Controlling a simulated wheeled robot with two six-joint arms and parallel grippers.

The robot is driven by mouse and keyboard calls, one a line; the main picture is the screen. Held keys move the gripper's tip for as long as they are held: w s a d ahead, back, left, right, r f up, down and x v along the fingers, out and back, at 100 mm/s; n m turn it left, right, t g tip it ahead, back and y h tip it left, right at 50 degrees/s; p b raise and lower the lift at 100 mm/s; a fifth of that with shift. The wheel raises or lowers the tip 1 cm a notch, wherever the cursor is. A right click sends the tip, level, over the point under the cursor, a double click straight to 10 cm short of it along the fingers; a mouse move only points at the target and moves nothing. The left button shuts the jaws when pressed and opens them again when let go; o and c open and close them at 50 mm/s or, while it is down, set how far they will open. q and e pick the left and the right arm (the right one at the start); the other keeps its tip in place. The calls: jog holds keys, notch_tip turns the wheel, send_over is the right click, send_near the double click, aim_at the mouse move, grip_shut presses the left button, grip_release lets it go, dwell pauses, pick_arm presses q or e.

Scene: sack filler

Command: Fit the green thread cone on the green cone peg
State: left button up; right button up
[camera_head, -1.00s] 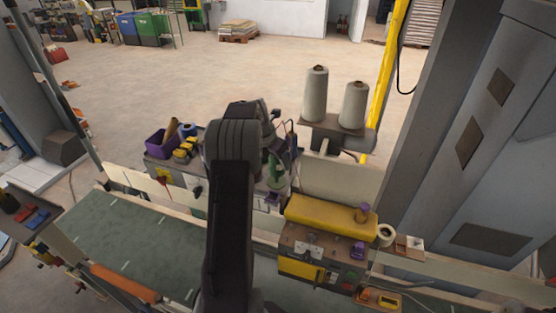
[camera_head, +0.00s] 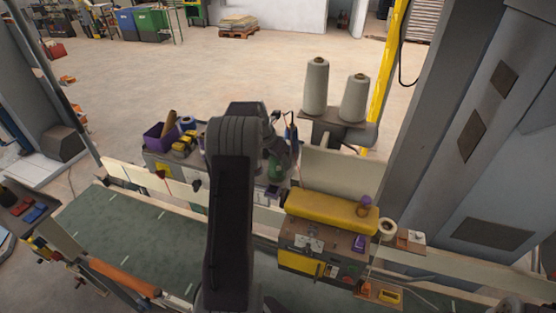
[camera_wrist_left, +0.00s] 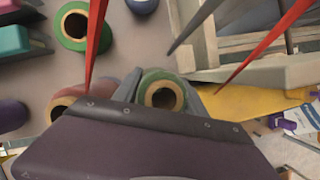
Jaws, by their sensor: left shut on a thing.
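My left arm reaches forward in the head view, and its gripper (camera_head: 280,155) is over the far worktable, mostly hidden by its own wrist. In the left wrist view the two grey fingers (camera_wrist_left: 163,98) are shut on the green thread cone (camera_wrist_left: 163,88), one on each side; its tan core faces the camera. A green shape (camera_head: 275,170) shows just below the gripper in the head view. A second green ring-topped thing (camera_wrist_left: 75,22) stands at the upper left of the wrist view. I cannot make out the green cone peg. My right gripper is out of view.
A reddish cone (camera_wrist_left: 68,102) stands close left of the held cone. A purple bin (camera_head: 160,137) is on the worktable's left. Two large grey cones (camera_head: 316,86) stand behind at right. A yellow padded machine (camera_head: 330,212) is at front right.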

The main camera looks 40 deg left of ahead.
pick_arm(q)
jog(key=shift+f, duration=0.15)
jog(key=o, duration=1.6)
jog(key=shift+c, duration=0.2)
jog(key=b+v, duration=0.2)
jog(key=v, duration=0.7)
jog(key=shift+b, duration=0.3)
